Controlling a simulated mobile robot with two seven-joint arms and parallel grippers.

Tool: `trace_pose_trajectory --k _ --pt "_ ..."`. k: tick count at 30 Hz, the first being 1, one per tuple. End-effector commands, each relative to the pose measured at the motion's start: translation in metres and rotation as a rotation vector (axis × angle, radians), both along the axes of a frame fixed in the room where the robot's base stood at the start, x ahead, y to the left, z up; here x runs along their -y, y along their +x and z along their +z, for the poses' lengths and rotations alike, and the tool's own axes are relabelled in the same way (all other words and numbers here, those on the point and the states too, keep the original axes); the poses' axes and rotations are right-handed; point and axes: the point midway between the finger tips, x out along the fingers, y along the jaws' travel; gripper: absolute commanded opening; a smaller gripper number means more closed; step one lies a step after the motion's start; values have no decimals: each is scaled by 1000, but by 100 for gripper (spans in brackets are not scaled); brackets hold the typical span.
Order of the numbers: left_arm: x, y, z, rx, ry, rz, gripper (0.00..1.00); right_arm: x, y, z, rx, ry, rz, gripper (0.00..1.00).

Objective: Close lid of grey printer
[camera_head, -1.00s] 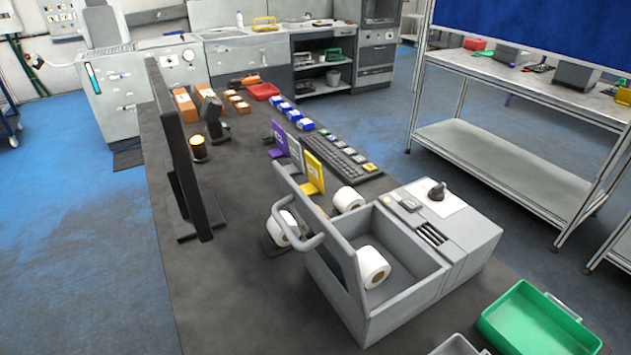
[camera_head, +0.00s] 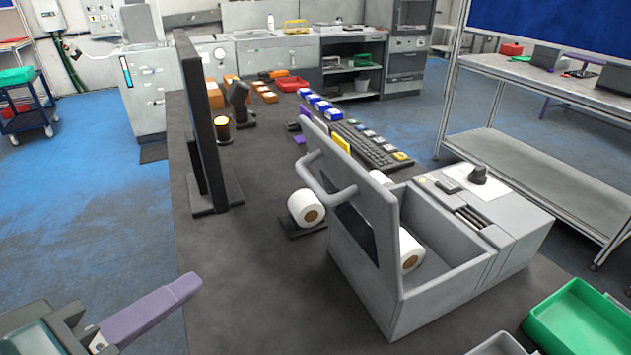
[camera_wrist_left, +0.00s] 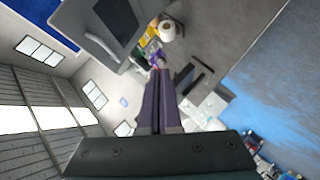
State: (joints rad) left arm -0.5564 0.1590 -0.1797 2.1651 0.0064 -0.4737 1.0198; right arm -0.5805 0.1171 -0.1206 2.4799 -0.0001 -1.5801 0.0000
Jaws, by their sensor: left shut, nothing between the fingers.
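The grey printer (camera_head: 478,280) stands on the dark table right of the middle. Its lid (camera_head: 385,235) is raised, standing steeply at the left side of the open compartment, with a curved handle (camera_head: 318,185) on its outer face. A white paper roll (camera_head: 412,250) lies inside, partly hidden by the lid. My left gripper (camera_head: 190,284), with purple fingers, is at the lower left, well apart from the lid, shut and empty. In the left wrist view its fingers (camera_wrist_left: 160,72) are together, and the lid (camera_wrist_left: 112,20) shows at the top left. My right gripper is out of view.
A second paper roll (camera_head: 306,207) sits on a holder behind the lid. A black monitor (camera_head: 205,120) stands to the left. A green bin (camera_head: 580,320) is at the lower right, and a keyboard (camera_head: 370,147) lies behind the printer. The table's front left is bare.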

Motion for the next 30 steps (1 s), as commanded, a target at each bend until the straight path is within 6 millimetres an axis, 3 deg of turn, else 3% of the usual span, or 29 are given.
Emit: trace_pose_trajectory --k 1,3,9,17,30 --pt "4 6 -17 66 -129 35 0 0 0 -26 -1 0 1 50" --pt "9 12 -15 151 -312 69 0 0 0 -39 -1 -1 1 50" --pt "16 13 -3 284 -648 82 0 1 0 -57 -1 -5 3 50" --pt "22 31 7 313 -714 77 0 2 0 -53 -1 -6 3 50" --pt "51 114 10 307 -714 78 0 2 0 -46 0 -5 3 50"
